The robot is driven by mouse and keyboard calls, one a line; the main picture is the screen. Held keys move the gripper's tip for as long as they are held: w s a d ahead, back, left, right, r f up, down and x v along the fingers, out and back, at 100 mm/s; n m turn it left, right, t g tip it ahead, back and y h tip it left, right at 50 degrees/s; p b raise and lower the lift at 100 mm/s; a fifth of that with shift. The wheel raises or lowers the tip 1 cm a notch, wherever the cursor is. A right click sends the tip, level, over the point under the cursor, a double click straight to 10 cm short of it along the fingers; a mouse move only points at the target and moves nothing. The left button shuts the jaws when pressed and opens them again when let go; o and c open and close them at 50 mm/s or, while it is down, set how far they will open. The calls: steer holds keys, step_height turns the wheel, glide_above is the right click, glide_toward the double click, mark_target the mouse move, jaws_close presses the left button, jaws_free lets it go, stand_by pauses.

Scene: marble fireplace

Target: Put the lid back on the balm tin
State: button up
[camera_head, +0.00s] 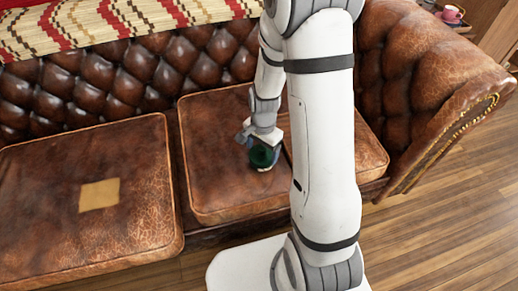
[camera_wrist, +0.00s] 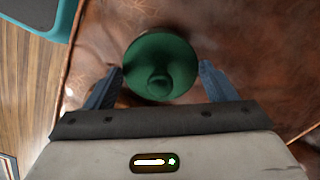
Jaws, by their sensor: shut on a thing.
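A round green lid (camera_wrist: 160,48) with a small knob sits between the two fingers of my gripper (camera_wrist: 161,69) in the wrist view. The gripper is shut on it. In the head view the green lid (camera_head: 261,157) shows just under my gripper (camera_head: 258,143), low over the middle sofa cushion. A thin pale edge shows below the green, but I cannot tell if it is the balm tin. The tin is not clearly visible in either view, and the lid and gripper hide what lies directly beneath.
The brown leather cushion (camera_head: 215,150) lies around the gripper, with a tufted backrest behind. A tan square patch (camera_head: 99,195) lies on the left cushion. A teal object (camera_wrist: 38,14) shows at the wrist view's upper left. A pink cup (camera_head: 451,13) stands far right.

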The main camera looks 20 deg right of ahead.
stand_by(0.4)
steer(key=o, duration=1)
steer(key=shift+c, duration=0.2)
steer(key=shift+r+p, duration=3)
steer(key=shift+r, duration=0.55)
steer(key=shift+c, duration=0.2)
jaws_close()
